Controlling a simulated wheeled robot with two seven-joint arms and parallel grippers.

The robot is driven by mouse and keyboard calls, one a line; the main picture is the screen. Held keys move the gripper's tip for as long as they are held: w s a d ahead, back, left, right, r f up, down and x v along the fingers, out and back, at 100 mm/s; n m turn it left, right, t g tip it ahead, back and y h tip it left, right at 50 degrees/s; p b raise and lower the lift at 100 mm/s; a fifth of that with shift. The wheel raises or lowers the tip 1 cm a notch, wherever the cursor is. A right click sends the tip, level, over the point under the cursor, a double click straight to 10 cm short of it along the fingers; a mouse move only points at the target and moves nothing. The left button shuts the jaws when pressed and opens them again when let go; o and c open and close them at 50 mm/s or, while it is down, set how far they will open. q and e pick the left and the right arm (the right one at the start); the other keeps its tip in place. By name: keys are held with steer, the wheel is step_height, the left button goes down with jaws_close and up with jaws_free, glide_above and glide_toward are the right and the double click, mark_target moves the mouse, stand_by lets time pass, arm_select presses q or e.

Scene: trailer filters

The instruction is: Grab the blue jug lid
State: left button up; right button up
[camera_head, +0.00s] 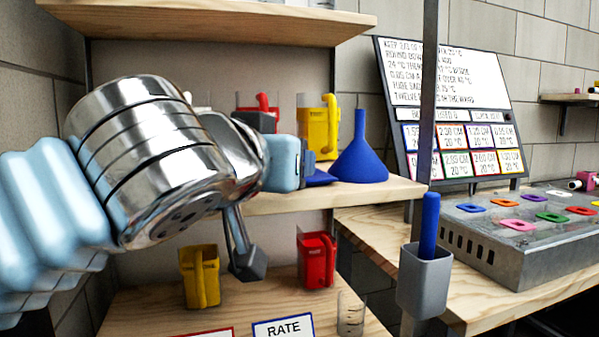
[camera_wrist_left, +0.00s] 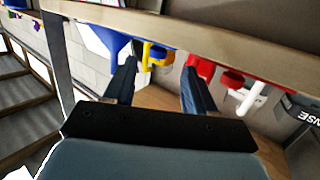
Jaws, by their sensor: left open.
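A dark blue flat piece (camera_head: 320,178), perhaps the blue jug lid, lies on the middle shelf beside the blue funnel (camera_head: 359,158). It is partly hidden behind my left gripper (camera_head: 252,192), so I cannot tell its full shape. My left gripper reaches in front of the shelf, open and empty. In the left wrist view, its two dark fingers (camera_wrist_left: 158,82) stand apart with nothing between them. A blue patch (camera_wrist_left: 160,51) shows past the fingers, close to a yellow handle. My right gripper is not in view.
A yellow jug (camera_head: 319,130) and a red jug stand on the middle shelf (camera_head: 390,189). Another yellow jug (camera_head: 200,277) and red jug (camera_head: 317,260) stand below. A grey post (camera_head: 427,100) with a cup (camera_head: 425,280) rises right of the shelves.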

arm_select(q)
steer(key=p+x, duration=0.1)
steer(key=x, duration=0.6)
steer(key=shift+w+d+r+p, duration=0.15)
steer(key=shift+w+p, duration=0.15)
steer(key=c, duration=1)
